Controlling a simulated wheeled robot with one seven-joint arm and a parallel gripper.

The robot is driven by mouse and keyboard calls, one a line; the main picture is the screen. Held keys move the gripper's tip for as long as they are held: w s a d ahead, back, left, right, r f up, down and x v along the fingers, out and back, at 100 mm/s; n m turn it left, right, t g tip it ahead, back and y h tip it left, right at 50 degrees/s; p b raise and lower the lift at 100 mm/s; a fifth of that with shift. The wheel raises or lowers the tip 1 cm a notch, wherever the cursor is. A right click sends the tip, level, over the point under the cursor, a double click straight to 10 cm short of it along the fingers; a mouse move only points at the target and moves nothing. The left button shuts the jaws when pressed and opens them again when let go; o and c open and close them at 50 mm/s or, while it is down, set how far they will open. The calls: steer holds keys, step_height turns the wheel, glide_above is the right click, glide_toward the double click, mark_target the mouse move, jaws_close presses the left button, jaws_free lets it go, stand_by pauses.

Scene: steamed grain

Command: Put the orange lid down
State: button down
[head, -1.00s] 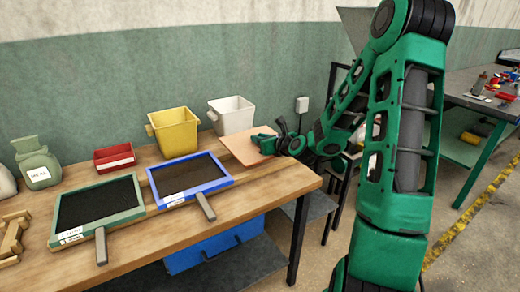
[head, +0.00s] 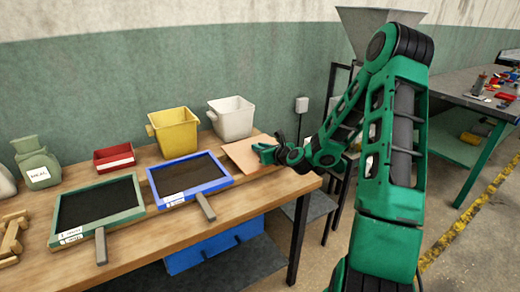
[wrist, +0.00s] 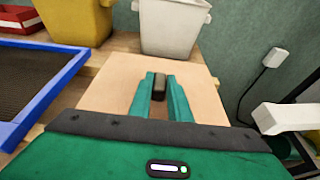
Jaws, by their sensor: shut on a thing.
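The orange lid (head: 241,153) is a flat, pale orange square board. It is at the right end of the wooden table, in front of the white bin. In the wrist view the lid (wrist: 105,82) has a dark handle (wrist: 159,84) standing at its middle. My gripper (wrist: 158,88) is shut on this handle, with one green finger on each side. In the head view my gripper (head: 265,152) is over the lid and hides part of it. The lid looks level and very low over the table; I cannot tell whether it touches.
The blue-framed sieve (head: 226,178) lies left of the lid. The white bin (head: 232,115) and yellow bin (head: 174,132) stand behind. The table's front edge is close.

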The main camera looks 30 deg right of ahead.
steer(key=c, duration=2)
jaws_free()
steer(key=shift+f, duration=0.1)
steer(key=o, duration=0.4)
steer(key=shift+c, duration=0.2)
